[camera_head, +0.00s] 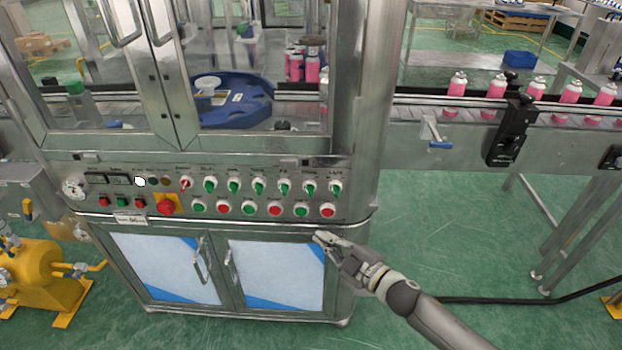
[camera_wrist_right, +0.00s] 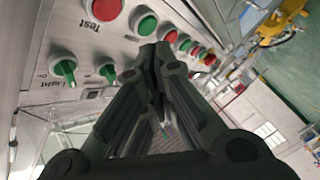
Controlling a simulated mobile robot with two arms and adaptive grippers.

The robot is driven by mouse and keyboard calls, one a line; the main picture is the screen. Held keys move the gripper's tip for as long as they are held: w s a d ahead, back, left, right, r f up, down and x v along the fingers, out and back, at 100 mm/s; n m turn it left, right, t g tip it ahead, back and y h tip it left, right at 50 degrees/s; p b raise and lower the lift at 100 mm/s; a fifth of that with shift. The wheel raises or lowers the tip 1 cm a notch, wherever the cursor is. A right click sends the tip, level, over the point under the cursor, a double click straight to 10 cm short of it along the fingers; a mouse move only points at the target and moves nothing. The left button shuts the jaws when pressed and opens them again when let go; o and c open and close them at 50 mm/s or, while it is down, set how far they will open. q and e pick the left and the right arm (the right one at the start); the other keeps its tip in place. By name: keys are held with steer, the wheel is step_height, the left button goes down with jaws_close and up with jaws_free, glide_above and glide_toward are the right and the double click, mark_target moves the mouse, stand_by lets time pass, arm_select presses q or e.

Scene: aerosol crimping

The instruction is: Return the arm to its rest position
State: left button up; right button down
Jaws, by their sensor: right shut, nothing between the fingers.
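My right arm (camera_head: 430,316) comes in from the lower right in the head view. My right gripper (camera_head: 322,238) is shut and empty, just below the right end of the control panel (camera_head: 120,190). In the right wrist view the gripper (camera_wrist_right: 162,55) points along the panel's row of buttons. A green rotary switch labelled Light (camera_wrist_right: 65,71) and a red button labelled Test (camera_wrist_right: 105,8) show close to it. I cannot tell whether the fingertips touch the panel. My left gripper is not in view.
The steel crimping machine (camera_head: 358,100) fills the middle, with cabinet doors (camera_head: 275,270) below its panel. A conveyor (camera_head: 420,115) carries several pink cans (camera_head: 496,88) at right. Yellow equipment (camera_head: 42,268) stands at lower left. Green floor (camera_head: 450,220) is open at right, crossed by a black cable (camera_head: 490,300).

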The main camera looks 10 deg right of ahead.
steer(key=s+d+f+m+g+h, duration=0.2)
steer(key=s+d+f+m, duration=0.15)
steer(key=f, duration=0.65)
steer(key=s+d+f+m+g+h+p, duration=0.1)
steer(key=s+d+f+m+h, duration=0.15)
steer(key=s+f, duration=0.45)
steer(key=s+d+f+m+g+h, duration=0.2)
steer(key=s+d+f+h, duration=0.1)
steer(key=f, duration=0.9)
steer(key=s+f+m+g, duration=0.1)
steer(key=s+f+g, duration=0.2)
steer(key=s, duration=0.8)
steer(key=s+a+f+m+g, duration=0.1)
steer(key=s+f+m+g, duration=0.1)
steer(key=s+f, duration=0.6)
steer(key=s+a+f+m+g+h+p, duration=0.1)
steer(key=s+f, duration=0.4)
steer(key=s, duration=1.1)
steer(key=m+g, duration=0.1)
steer(key=g, duration=0.1)
steer(key=shift+s+f+g, duration=0.15)
steer(key=shift+f+g, duration=0.2)
steer(key=shift+g, duration=0.05)
